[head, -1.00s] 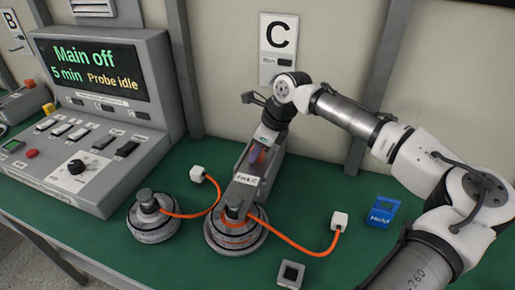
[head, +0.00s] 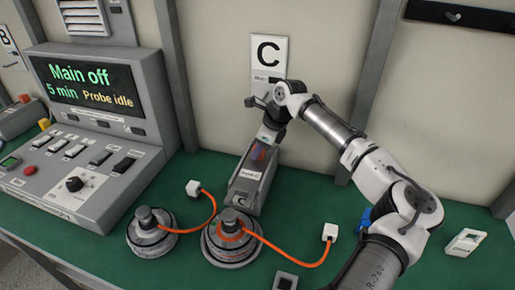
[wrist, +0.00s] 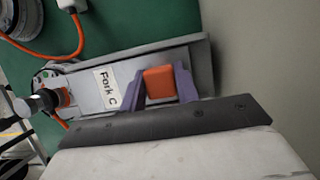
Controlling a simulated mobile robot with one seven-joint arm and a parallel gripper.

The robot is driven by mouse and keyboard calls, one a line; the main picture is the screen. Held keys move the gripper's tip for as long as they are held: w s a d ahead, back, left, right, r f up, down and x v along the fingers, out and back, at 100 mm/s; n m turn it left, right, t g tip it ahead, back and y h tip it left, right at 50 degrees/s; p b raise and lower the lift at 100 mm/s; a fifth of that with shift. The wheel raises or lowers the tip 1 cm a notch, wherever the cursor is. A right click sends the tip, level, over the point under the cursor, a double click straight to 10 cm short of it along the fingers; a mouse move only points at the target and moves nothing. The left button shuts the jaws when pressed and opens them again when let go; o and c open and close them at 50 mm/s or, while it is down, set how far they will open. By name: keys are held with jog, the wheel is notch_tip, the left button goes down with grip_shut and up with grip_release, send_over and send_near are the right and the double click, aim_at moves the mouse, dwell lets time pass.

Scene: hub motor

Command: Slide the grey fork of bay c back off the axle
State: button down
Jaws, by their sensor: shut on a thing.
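The grey fork of bay c (head: 247,187) lies in its sloped channel behind the hub motor (head: 231,245). In the wrist view its plate (wrist: 88,97) carries a "Fork C" label. The fork's front end appears to be just behind the motor's upright axle (head: 230,216); the exact gap is hard to tell. My gripper (head: 261,151) is over the fork's rear part. In the wrist view my gripper (wrist: 159,84) is shut, its two purple fingers on either side of the fork's orange grip block (wrist: 159,82).
A second hub motor (head: 151,236) stands to the left, beside the console (head: 95,130) reading "Main off". Orange cables with white plugs (head: 329,232) lie on the green bench (head: 310,190). A blue box (head: 364,217) is mostly behind my arm. The wall with the C sign (head: 268,52) is close behind.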

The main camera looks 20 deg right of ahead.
jog(key=shift+r, duration=0.1)
jog(key=c, duration=1.1)
grip_release()
jog(key=shift+o, duration=0.3)
jog(key=shift+s, duration=0.1)
